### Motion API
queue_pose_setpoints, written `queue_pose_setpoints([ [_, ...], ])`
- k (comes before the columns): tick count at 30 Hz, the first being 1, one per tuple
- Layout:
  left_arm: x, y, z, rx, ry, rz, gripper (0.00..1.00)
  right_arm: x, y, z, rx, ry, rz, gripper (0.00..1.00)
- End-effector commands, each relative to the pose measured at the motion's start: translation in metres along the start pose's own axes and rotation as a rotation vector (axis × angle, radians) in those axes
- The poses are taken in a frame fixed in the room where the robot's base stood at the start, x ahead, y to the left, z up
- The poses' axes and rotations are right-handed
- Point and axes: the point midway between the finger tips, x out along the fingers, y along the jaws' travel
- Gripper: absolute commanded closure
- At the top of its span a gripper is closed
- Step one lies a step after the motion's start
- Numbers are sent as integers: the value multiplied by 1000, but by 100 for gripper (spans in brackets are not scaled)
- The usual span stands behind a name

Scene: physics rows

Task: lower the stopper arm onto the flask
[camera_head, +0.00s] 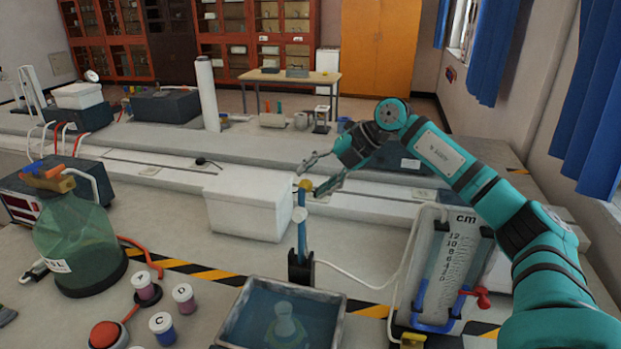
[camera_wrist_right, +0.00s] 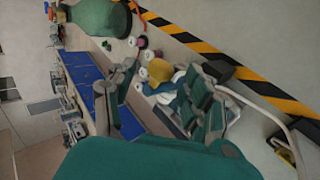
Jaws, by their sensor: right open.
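The stopper arm is a blue upright post (camera_head: 301,235) with a yellow end (camera_head: 304,184) at its top, behind the tray. The flask (camera_head: 285,324) is clear and stands in a dark-rimmed tray (camera_head: 235,310) of blue liquid at the bottom centre. My right gripper (camera_head: 313,178) is open at the top of the post, its fingers spread around the yellow end. In the right wrist view a yellow piece (camera_wrist_right: 160,70) shows between the open fingers (camera_wrist_right: 160,90); contact cannot be told.
A white box (camera_head: 245,205) stands just left of the post. A cm-scale water gauge (camera_head: 447,265) stands to the right, with a white tube on the bench. A large green bottle (camera_head: 80,245), lettered jars (camera_head: 162,325) and a red button (camera_head: 106,334) are at left.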

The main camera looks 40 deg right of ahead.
Motion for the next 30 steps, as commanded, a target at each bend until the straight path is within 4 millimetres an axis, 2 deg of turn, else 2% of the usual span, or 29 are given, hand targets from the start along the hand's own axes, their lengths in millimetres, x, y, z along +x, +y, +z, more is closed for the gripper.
queue_pose_setpoints([
  [6,-4,2,-1,2,1,3,48,17,0,0,0,0,-1,48],
  [15,-4,3,-1,2,0,4,48,19,0,0,0,0,-1,49],
  [27,-4,3,0,1,-2,4,48,19,-1,0,0,0,-1,100],
  [30,-4,3,0,1,-2,3,48,19,-1,0,0,0,-1,100],
])
